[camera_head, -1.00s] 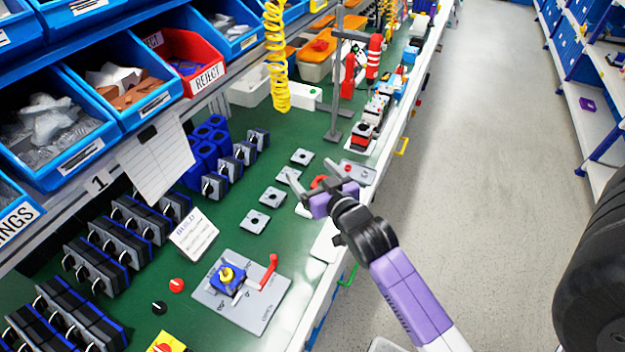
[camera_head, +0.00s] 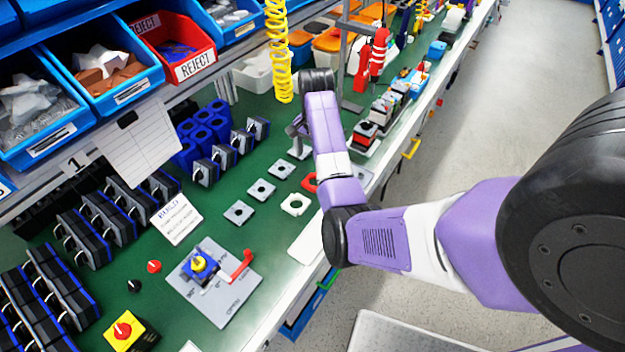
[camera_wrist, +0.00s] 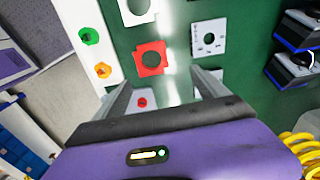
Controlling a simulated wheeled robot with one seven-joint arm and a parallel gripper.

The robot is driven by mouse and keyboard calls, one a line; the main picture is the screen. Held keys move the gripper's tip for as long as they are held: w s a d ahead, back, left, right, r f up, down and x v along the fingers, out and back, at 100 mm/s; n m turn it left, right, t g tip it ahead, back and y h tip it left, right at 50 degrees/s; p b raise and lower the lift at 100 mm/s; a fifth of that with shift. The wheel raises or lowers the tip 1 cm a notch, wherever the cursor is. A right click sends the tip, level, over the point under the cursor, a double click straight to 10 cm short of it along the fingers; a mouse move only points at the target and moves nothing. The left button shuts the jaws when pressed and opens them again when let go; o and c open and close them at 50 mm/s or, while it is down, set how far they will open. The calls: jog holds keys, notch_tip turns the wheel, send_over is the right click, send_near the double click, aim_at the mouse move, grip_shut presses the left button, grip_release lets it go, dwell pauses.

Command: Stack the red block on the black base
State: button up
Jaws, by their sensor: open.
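A flat red square piece with a round hole (camera_wrist: 152,58) lies on the green bench, just beyond my fingertips in the wrist view. In the head view its red edge (camera_head: 310,182) shows partly behind my arm. My gripper (camera_wrist: 163,88) is open and empty, its two fingers apart and pointing towards that piece. In the head view my gripper (camera_head: 298,132) is mostly hidden by my arm. A small red and black unit (camera_head: 366,130) stands at the right of the bench. I cannot tell which thing is the black base.
A white plate (camera_head: 295,204) and grey plates (camera_head: 262,190) with holes lie near the red piece. Black and blue switch blocks (camera_head: 205,172) stand to the left. A yellow coiled hose (camera_head: 279,50) hangs over the bench. A switch on a grey plate (camera_head: 215,285) is nearer.

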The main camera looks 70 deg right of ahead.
jog(key=shift+y, duration=0.3)
jog(key=shift+s+a+f+p, duration=0.15)
jog(key=shift+f+p, duration=0.05)
jog(key=shift+f, duration=1.1)
jog(key=shift+s+a+f+p, duration=0.2)
jog(key=shift+f+p, duration=0.05)
jog(key=shift+f, duration=1.1)
jog(key=shift+s+a+f+p, duration=0.15)
jog(key=shift+f+p, duration=0.05)
jog(key=shift+f, duration=1.1)
jog(key=c, duration=1.4)
